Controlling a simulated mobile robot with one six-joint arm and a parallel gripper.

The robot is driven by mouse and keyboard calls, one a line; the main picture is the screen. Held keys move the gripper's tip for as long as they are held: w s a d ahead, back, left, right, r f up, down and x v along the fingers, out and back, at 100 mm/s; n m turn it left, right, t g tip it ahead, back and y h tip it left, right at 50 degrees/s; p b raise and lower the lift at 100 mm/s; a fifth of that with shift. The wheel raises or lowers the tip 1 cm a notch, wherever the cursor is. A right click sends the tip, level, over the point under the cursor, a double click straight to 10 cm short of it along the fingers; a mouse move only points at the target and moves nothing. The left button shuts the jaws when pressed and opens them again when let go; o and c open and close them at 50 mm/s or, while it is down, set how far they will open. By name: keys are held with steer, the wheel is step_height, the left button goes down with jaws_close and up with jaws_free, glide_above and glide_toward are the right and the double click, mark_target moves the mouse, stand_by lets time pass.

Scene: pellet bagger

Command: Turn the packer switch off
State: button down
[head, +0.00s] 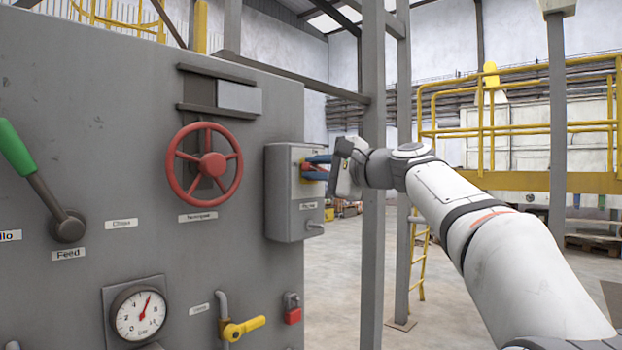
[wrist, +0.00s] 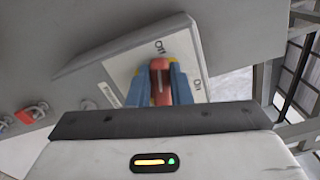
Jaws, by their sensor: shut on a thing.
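The packer switch is a red handle (wrist: 160,84) on the front plate (wrist: 118,72) of a grey box (head: 291,192) on the right part of the panel. My gripper (head: 316,168) is at the front of this box. In the wrist view its blue fingers (wrist: 160,90) stand on both sides of the red handle and are shut on it. The plate carries small printed labels near the handle, tilted in the wrist view. In the head view the fingers largely hide the handle.
The grey panel (head: 120,165) also carries a red handwheel (head: 208,165), a green-tipped lever (head: 40,180), a gauge (head: 138,312), a yellow valve handle (head: 243,328) and a red padlock (head: 292,308). A grey post (head: 373,200) stands close behind my gripper. Open floor lies to the right.

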steer(key=n+b, duration=0.1)
steer(key=f+n+b, duration=0.1)
steer(key=n, duration=0.1)
steer(key=shift+w+f, duration=0.15)
steer(key=shift+w, duration=0.05)
steer(key=shift+d, duration=0.1)
stand_by(0.4)
steer(key=c, duration=1.3)
jaws_free()
steer(key=shift+w+d, duration=0.1)
steer(key=shift+c, duration=0.2)
steer(key=shift+r, duration=0.2)
steer(key=shift+b+v, duration=0.8)
steer(key=shift+v, duration=3.05)
